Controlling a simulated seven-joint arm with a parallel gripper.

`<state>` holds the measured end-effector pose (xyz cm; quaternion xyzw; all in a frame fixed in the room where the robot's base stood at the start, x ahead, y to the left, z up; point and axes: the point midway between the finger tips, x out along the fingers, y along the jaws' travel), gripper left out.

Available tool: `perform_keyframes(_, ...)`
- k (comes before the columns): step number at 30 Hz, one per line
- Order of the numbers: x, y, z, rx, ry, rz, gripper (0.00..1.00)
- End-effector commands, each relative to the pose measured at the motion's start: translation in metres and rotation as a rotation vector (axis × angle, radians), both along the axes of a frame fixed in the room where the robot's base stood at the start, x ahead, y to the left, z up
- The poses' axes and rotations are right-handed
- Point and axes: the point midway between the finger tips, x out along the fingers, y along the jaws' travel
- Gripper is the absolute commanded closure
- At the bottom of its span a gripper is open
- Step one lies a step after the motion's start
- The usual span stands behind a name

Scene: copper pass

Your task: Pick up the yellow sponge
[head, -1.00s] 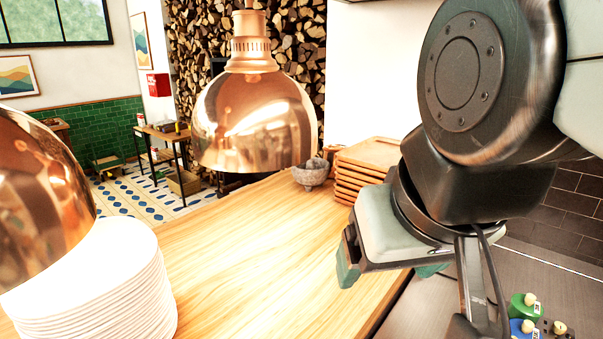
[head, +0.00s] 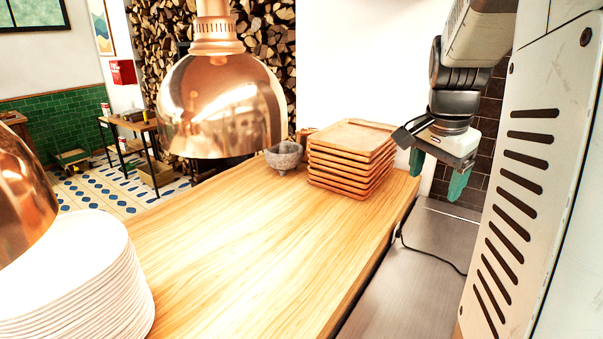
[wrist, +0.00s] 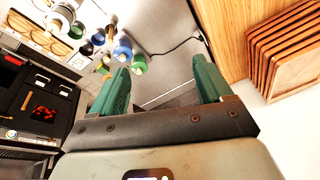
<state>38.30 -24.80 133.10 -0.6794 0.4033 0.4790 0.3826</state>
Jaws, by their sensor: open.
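My gripper (head: 437,176) is open and empty in the head view, held in the air above the steel counter (head: 430,262), just right of the stacked wooden trays. Its green fingers point down and stand apart. In the wrist view the gripper (wrist: 161,84) also shows its two green fingers spread with nothing between them.
Wooden trays (head: 343,180) are stacked at the far end of the wooden pass (head: 235,250), beside a stone mortar (head: 284,157). Copper lamps (head: 222,115) hang over it. White plates (head: 75,275) stand left. Several bottles (wrist: 122,48) show in the wrist view. A black cable (head: 430,252) lies on the counter.

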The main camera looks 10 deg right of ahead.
Motion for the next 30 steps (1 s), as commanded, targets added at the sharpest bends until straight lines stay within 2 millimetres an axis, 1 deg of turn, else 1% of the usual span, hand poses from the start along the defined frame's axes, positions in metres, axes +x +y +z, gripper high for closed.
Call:
perform_keyframes(1,0.006,-0.03,-0.019,0.005,0.024,-0.1,0.21)
perform_keyframes(2,0.009,-0.046,-0.028,0.005,0.031,-0.16,0.21)
perform_keyframes(3,0.012,-0.068,-0.041,0.005,0.041,-0.237,0.21)
perform_keyframes(4,0.013,-0.085,-0.052,0.004,0.049,-0.296,0.21)
perform_keyframes(7,0.01,-0.14,-0.091,-0.004,0.076,-0.486,0.21)
perform_keyframes(8,0.007,-0.156,-0.104,-0.008,0.084,-0.543,0.21)
perform_keyframes(9,0.002,-0.177,-0.122,-0.015,0.095,-0.615,0.21)
perform_keyframes(11,-0.008,-0.208,-0.149,-0.028,0.109,-0.723,0.21)
perform_keyframes(12,-0.017,-0.228,-0.168,-0.038,0.119,-0.791,0.21)
perform_keyframes(14,-0.031,-0.253,-0.196,-0.054,0.133,-0.887,0.21)
perform_keyframes(15,-0.041,-0.268,-0.214,-0.064,0.14,-0.946,0.21)
perform_keyframes(18,-0.064,-0.297,-0.251,-0.088,0.155,-1.061,0.21)
perform_keyframes(21,-0.081,-0.314,-0.277,-0.107,0.163,-1.138,0.21)
perform_keyframes(24,-0.091,-0.323,-0.291,-0.115,0.166,-1.178,0.21)
perform_keyframes(28,-0.098,-0.328,-0.307,-0.119,0.169,-1.192,0.21)
perform_keyframes(30,-0.101,-0.331,-0.318,-0.118,0.17,-1.191,0.21)
